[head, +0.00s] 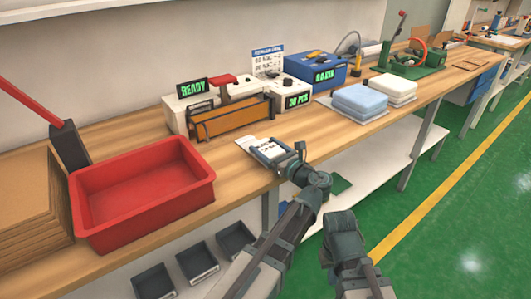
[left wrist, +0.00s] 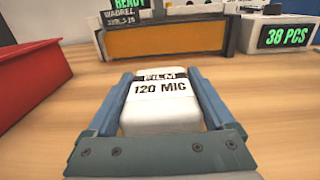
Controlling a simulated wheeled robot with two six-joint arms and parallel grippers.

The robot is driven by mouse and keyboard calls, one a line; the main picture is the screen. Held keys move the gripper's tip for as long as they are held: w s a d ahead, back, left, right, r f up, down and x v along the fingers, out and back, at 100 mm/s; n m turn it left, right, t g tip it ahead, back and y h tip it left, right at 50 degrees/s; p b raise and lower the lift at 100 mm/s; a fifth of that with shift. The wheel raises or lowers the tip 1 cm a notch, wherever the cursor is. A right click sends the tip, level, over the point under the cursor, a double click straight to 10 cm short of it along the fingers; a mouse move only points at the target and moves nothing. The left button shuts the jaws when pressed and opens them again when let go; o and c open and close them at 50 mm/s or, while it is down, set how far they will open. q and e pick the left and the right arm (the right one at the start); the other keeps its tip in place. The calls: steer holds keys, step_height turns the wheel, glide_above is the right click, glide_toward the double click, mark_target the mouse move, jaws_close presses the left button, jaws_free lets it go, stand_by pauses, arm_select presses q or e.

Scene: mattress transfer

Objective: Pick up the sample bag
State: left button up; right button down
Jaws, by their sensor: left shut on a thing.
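The sample bag (left wrist: 162,105) is a small white packet with a black band reading FILM and the text 120 MIC. In the left wrist view it sits between the two blue-grey fingers of my left gripper (left wrist: 163,108), which is shut on its sides. In the head view the bag (head: 271,150) and my left gripper (head: 268,151) are at the front part of the wooden bench, right of the red tray. I cannot tell whether the bag touches the bench top. My right gripper (head: 341,235) is in front of the bench over the green floor, and its fingers are not clear.
The red tray (head: 190,200) stands left on the bench (head: 235,178). A sealer machine with a READY display (head: 200,108) and a scale showing 38 PCS (head: 290,95) stand behind. Folded blue (head: 358,101) and white cloth-like stacks (head: 393,88) lie right. Bare bench lies around the bag.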

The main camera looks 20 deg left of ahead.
arm_select(q)
steer(key=c, duration=0.8)
steer(key=shift+r, duration=0.2)
arm_select(e)
steer(key=shift+r, duration=0.2)
